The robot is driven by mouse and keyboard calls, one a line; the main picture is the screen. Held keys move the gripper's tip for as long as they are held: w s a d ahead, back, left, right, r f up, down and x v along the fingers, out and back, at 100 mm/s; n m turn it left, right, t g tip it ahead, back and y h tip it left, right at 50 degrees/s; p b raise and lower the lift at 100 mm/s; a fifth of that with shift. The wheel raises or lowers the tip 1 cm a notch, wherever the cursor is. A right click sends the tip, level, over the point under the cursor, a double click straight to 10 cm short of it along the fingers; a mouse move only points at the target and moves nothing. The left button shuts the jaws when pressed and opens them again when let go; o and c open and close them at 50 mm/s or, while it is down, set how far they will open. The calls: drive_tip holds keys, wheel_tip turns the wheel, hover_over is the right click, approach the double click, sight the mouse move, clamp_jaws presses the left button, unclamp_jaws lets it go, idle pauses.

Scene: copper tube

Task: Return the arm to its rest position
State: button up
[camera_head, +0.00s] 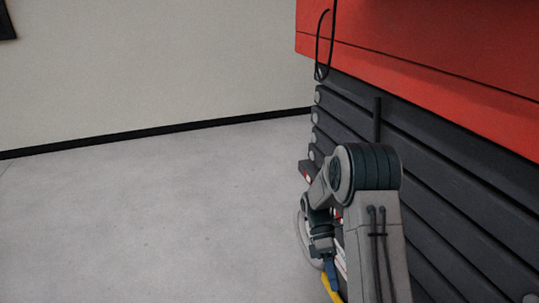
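My arm rises from the bottom edge right of centre, in front of a red and dark machine. Its grey upper link and large dark round joint are nearest the camera. Behind them, smaller grey links bend down to the left, with a pale hose, a blue part and a yellow cable beside them. I cannot make out any gripper fingers there; the near link hides part of the far end. No copper tube shows in this view.
The machine (440,45) fills the right side, red above and dark ribbed panels below, close behind my arm. A black cable loop (318,45) hangs at its left corner. The grey floor (150,225) to the left is clear up to the pale wall (150,75).

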drive_tip(key=s+r+m+t+p, duration=0.4)
drive_tip(key=r+m+p, duration=0.1)
drive_tip(key=r, duration=0.7)
drive_tip(key=s+a+r+m+t+y+p, duration=0.1)
drive_tip(key=s+r+m+t+p, duration=0.3)
drive_tip(key=r+p, duration=0.3)
drive_tip(key=s+r+m+t+y+p, duration=0.1)
drive_tip(key=s+r+m+t+p, duration=0.4)
drive_tip(key=r, duration=1.3)
drive_tip(key=shift+a+m+p, duration=0.4)
drive_tip(key=shift+m, duration=0.6)
drive_tip(key=shift+d, duration=0.1)
